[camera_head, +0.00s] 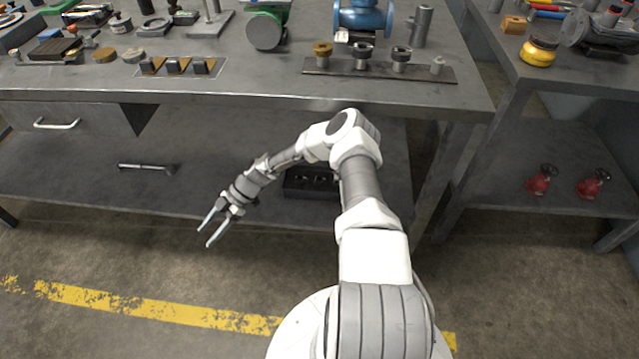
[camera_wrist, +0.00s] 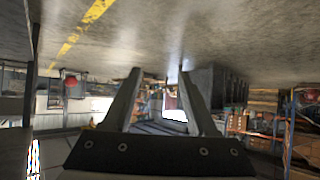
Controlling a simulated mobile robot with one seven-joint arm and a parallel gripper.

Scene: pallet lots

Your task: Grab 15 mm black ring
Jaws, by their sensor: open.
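On the workbench in the head view stands a dark flat bar (camera_head: 420,76) with several short upright posts. A brass-coloured ring (camera_head: 322,48) sits on the leftmost post. A black ring (camera_head: 362,49) sits on the second post and another black ring (camera_head: 401,52) on the third. The rightmost post (camera_head: 437,64) appears bare. No size marks are readable, so I cannot tell which black ring is 15 mm. My gripper (camera_head: 206,234) is open and empty, low in front of the bench, well away from the rings. The wrist view shows its open fingers (camera_wrist: 160,76) with nothing between them.
A blue valve body (camera_head: 363,18) stands behind the bar, with a grey cylinder (camera_head: 421,26) beside it. The lower shelf (camera_head: 70,172) and a second bench (camera_head: 545,70) bound the space; floor in front is clear.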

